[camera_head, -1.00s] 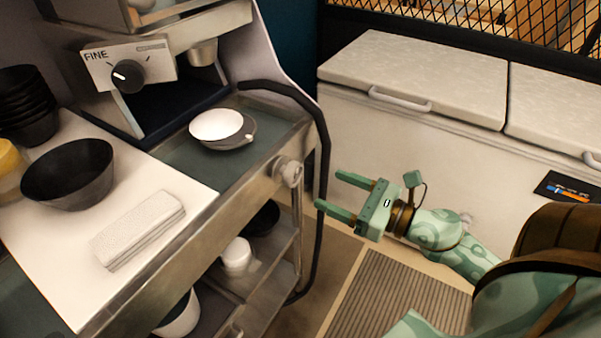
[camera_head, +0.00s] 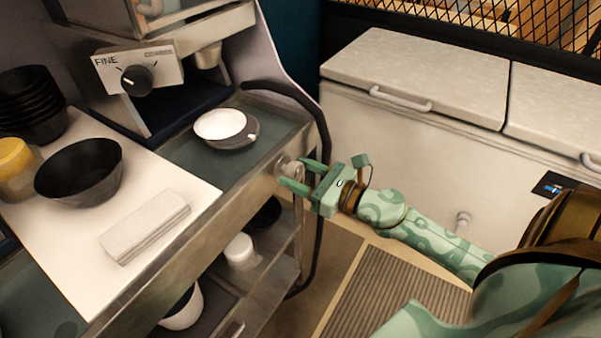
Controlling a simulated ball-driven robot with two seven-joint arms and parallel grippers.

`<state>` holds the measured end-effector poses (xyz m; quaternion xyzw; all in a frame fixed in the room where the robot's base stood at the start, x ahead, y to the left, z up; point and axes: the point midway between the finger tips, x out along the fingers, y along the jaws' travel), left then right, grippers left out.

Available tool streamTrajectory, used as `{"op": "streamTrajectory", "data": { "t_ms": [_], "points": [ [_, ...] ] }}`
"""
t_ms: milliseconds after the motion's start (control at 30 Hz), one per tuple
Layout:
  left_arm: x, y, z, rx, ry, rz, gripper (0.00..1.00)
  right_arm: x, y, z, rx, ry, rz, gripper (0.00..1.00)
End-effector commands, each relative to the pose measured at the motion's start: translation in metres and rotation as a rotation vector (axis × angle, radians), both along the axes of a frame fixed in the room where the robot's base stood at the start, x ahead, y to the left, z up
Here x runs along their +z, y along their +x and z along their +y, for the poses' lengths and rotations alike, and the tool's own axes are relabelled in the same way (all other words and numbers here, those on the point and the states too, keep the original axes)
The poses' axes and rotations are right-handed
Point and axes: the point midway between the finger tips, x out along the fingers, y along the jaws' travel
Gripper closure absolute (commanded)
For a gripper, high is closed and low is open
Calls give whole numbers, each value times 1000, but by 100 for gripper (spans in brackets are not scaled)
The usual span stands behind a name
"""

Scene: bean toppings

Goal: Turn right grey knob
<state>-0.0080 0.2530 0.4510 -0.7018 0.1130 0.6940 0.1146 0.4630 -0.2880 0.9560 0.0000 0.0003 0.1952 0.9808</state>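The right grey knob (camera_head: 287,167) sticks out from the front face of the metal counter, near its right end. My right gripper (camera_head: 296,174) is at the knob, with its two green fingers apart, one on the upper side and one on the lower side of it. The fingers partly cover the knob. I cannot tell whether they touch it. My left gripper is not in view.
A dark scale with a white dish (camera_head: 219,124) sits on the counter above the knob. A black hose (camera_head: 322,125) hangs close behind the gripper. A white chest freezer (camera_head: 400,135) stands behind my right arm. Shelves with containers (camera_head: 239,248) lie below.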

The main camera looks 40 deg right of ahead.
Motion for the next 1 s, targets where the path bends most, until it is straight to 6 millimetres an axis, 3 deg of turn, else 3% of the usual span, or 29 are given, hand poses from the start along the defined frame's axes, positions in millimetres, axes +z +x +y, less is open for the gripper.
{"op": "streamTrajectory", "data": {
  "t_ms": [467, 1000],
  "points": [
    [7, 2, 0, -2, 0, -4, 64, 2, 0, -1, -3, 103, 41, 72],
    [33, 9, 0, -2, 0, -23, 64, 2, 1, -3, -2, 550, 225, 72]
  ]
}}
